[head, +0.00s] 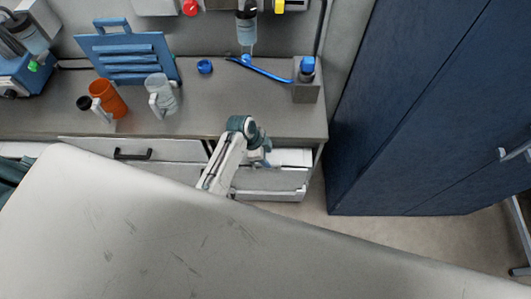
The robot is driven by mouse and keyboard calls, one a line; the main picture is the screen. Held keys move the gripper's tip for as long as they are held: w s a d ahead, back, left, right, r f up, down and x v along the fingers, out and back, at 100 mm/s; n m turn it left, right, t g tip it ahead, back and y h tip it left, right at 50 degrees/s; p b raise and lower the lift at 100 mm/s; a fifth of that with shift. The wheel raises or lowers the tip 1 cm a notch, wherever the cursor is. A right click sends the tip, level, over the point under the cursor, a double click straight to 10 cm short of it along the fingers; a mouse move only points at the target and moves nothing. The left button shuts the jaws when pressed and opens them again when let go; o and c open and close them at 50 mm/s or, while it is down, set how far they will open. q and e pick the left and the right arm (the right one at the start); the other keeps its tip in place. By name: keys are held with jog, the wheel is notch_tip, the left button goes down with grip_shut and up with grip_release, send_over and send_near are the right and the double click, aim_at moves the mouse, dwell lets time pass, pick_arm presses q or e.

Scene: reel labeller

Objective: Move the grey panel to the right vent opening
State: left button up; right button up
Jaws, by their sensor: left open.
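A large, pale grey, scratched surface (190,235) fills the lower part of the head view, close to the camera and slanting down to the right. I cannot tell whether it is the grey panel. No vent opening can be made out. My left gripper (266,157) is small in the picture, in front of the drawers below the counter edge, with its wrist bent over. It is open, and nothing shows between its fingers. The grey surface hides the lower part of its arm. My right gripper is not in view.
A drawer (270,180) stands open near my left gripper. A dark blue cabinet (420,110) is at the right.

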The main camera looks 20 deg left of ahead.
pick_arm(q)
jog(key=b+v, duration=0.3)
jog(key=v, duration=0.8)
dwell(0.3)
jog(key=s+a+r+n+t+y, duration=0.1)
jog(key=s+a+r+n+y, duration=0.15)
jog(key=s+n, duration=0.35)
jog(key=s+a+r+n+t+y, duration=0.1)
jog(key=s+a+n, duration=0.2)
jog(key=s, duration=0.6)
jog(key=s+a+r+n+t+y, duration=0.1)
jog(key=s+a+r+n+y, duration=0.15)
jog(key=s+n, duration=0.35)
jog(key=s+a+f+g+b, duration=0.1)
jog(key=a+f+b, duration=0.15)
jog(key=f, duration=1.55)
jog(key=s+a+f+g+b, duration=0.1)
jog(key=f+b, duration=0.3)
jog(key=f, duration=1.5)
jog(key=s+f+b, duration=0.2)
jog(key=s+f, duration=0.7)
jog(key=f, duration=0.3)
jog(key=s+a+f+g+b, duration=0.1)
jog(key=s+f+b, duration=0.1)
jog(key=s+f, duration=0.7)
notch_tip(320, 180, down, 3)
jog(key=shift+r+m+h, duration=0.1)
jog(key=shift+m+h, duration=0.2)
jog(key=shift+h, duration=0.1)
